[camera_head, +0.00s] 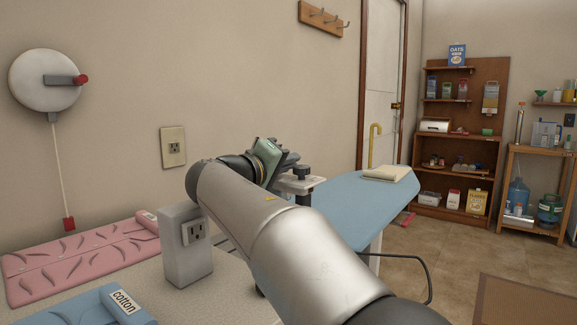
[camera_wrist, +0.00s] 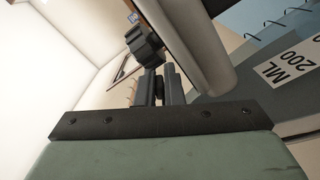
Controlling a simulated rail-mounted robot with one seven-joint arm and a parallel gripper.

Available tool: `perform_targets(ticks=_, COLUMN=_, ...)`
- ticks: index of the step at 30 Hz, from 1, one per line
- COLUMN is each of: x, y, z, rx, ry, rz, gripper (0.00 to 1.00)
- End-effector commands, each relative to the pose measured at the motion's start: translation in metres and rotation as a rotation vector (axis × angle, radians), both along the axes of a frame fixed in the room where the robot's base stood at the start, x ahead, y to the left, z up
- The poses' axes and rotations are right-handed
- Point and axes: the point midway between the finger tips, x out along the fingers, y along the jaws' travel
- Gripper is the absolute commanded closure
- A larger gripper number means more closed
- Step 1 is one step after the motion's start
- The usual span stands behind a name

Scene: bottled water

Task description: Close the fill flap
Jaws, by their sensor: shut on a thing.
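My gripper (camera_wrist: 160,88) shows in the wrist view as two dark fingers close together, shut on a small dark part that is mostly hidden between them. A ribbed black knob (camera_wrist: 143,44) and a pale grey body (camera_wrist: 188,45) with a dark edge are right beside the fingers. A blue surface with a "ML 200" label (camera_wrist: 290,62) and tick marks is at the right. I cannot make out the fill flap for certain. In the head view, my arm hides most of the work spot; a pale bracket-like piece (camera_head: 300,184) with a dark knob shows just past my wrist.
A blue ironing board (camera_head: 350,205) with a folded cloth (camera_head: 387,173) extends right. A grey outlet box (camera_head: 186,245) stands on the counter at left, near a pink pad (camera_head: 85,258) and a blue "cotton" pad (camera_head: 95,308). Shelves (camera_head: 458,140) stand at the far right.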

Motion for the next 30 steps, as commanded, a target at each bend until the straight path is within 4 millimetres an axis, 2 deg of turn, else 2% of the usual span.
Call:
perform_targets(ticks=8, x=0.0, y=0.0, z=0.002, rx=0.001, ry=-0.003, rz=0.001, gripper=1.0)
perform_targets(ticks=9, x=0.0, y=0.0, z=0.002, rx=0.0, ry=-0.003, rz=0.001, gripper=0.81)
perform_targets(ticks=10, x=0.0, y=0.0, z=0.002, rx=0.0, ry=-0.003, rz=0.001, gripper=0.73)
perform_targets(ticks=11, x=0.0, y=0.0, z=0.002, rx=0.0, ry=-0.003, rz=0.001, gripper=0.71)
perform_targets(ticks=20, x=-0.002, y=0.002, z=0.001, rx=-0.001, ry=-0.001, rz=0.002, gripper=0.71)
perform_targets(ticks=23, x=-0.01, y=0.008, z=0.002, rx=-0.001, ry=0.0, rz=0.003, gripper=0.71)
perform_targets(ticks=30, x=-0.043, y=0.031, z=0.003, rx=0.0, ry=0.0, rz=0.004, gripper=0.71)
